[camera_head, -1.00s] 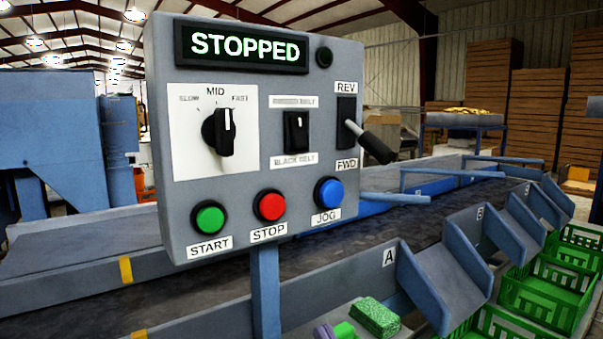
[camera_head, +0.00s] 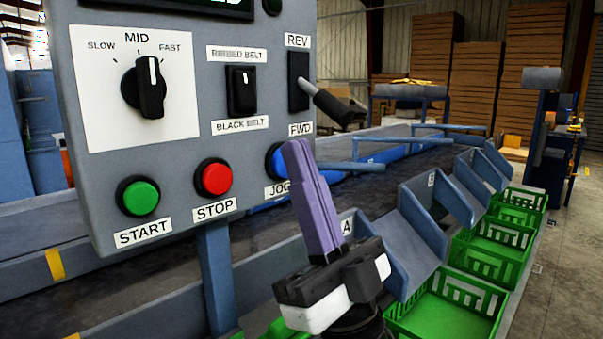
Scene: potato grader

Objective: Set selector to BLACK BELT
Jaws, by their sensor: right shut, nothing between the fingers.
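The selector (camera_head: 241,91) is a black rocker switch on the grey control panel (camera_head: 97,200), with a RIBBED BELT label (camera_head: 236,54) above it and a BLACK BELT label (camera_head: 240,126) below it. A white mark shows on the rocker's upper part; I cannot tell for certain which way it is tipped. My right gripper (camera_head: 296,150) has purple fingers pointing up, shut and empty. Its tips are in front of the panel's lower right, below and right of the selector, and partly cover the blue JOG button (camera_head: 274,160). My left gripper is not in view.
A speed knob (camera_head: 144,88) points to about MID. The green START button (camera_head: 139,196), red STOP button (camera_head: 213,177) and REV/FWD lever (camera_head: 327,103) are close by. Green crates (camera_head: 445,310) and dividers (camera_head: 423,222) stand at right, beside the conveyor.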

